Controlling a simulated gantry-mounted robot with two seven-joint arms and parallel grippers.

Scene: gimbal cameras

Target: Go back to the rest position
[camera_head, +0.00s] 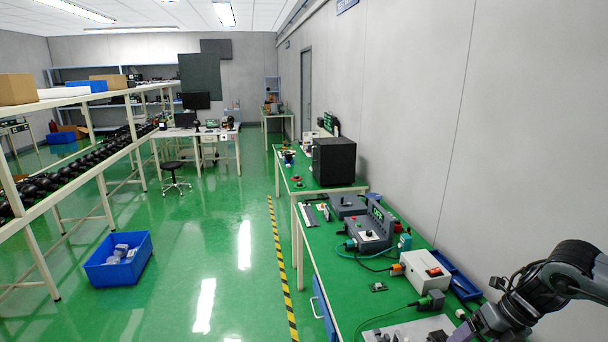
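My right arm comes in at the lower right, bent downward over the near end of the green workbench (345,240). My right gripper (478,329) is at the bottom edge, beside a grey plate (408,330) with small parts on it. Its fingertips are cut off or too small to make out, so I cannot tell whether it is open or shut. I see nothing held in it. My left arm and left gripper are not in view.
On the bench are a white box with a red switch (426,271), a blue tray (456,276), a grey device (369,231), cables and a black box (334,161). The wall is close on the right.

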